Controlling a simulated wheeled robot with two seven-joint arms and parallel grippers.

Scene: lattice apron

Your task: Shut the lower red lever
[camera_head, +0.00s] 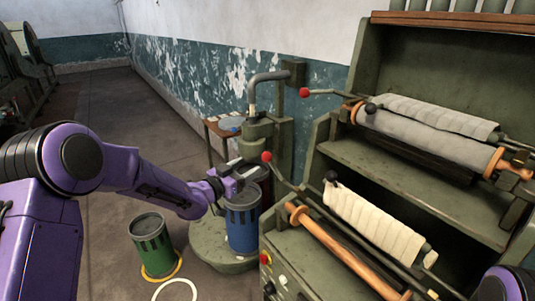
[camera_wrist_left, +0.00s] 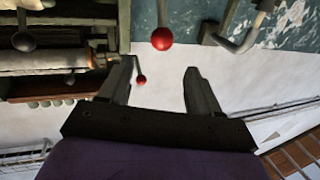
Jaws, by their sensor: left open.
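The lower red lever is a metal rod with a red ball (camera_head: 267,157) at its end, sticking out left from the green machine. A second, upper lever has its own red ball (camera_head: 305,92). My left gripper (camera_head: 238,178) is open and empty, just left of and a little below the lower ball in the head view, apart from it. In the left wrist view, a large red ball (camera_wrist_left: 161,39) shows beyond the open fingers (camera_wrist_left: 157,75), and a smaller red ball (camera_wrist_left: 141,79) shows between them. My right gripper is out of view.
A blue bin (camera_head: 242,225) stands under my left gripper, and a green bin (camera_head: 151,245) stands left of it. The green machine (camera_head: 405,185) with cloth-wrapped rollers fills the right side. A bent pipe (camera_head: 265,77) rises behind the gripper. Floor is clear at back left.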

